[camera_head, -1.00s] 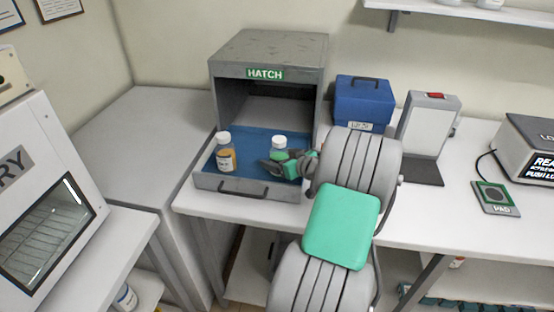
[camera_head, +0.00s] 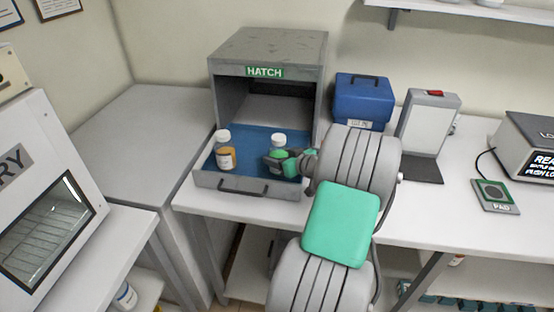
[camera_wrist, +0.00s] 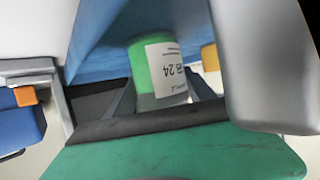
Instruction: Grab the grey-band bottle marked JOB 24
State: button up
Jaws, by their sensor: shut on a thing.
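A white-capped bottle (camera_head: 278,139) stands upright at the right of the blue-floored hatch tray. In the wrist view the held bottle (camera_wrist: 142,68) shows a green band, not a grey one, and a white label whose visible part reads "B 24", upside down. My gripper (camera_head: 280,158) reaches in from the right and is shut on this bottle at its body, hiding part of it in the head view. A second white-capped bottle (camera_head: 225,152) with an orange band stands at the tray's left, apart from my gripper.
The tray (camera_head: 205,182) extends from the grey HATCH box (camera_head: 268,47), with a raised rim and a front handle. A blue case (camera_head: 364,100) and an upright panel (camera_head: 426,125) stand to the right, behind my arm. A pad (camera_head: 495,197) lies farther right.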

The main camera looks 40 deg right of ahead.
grip_shut()
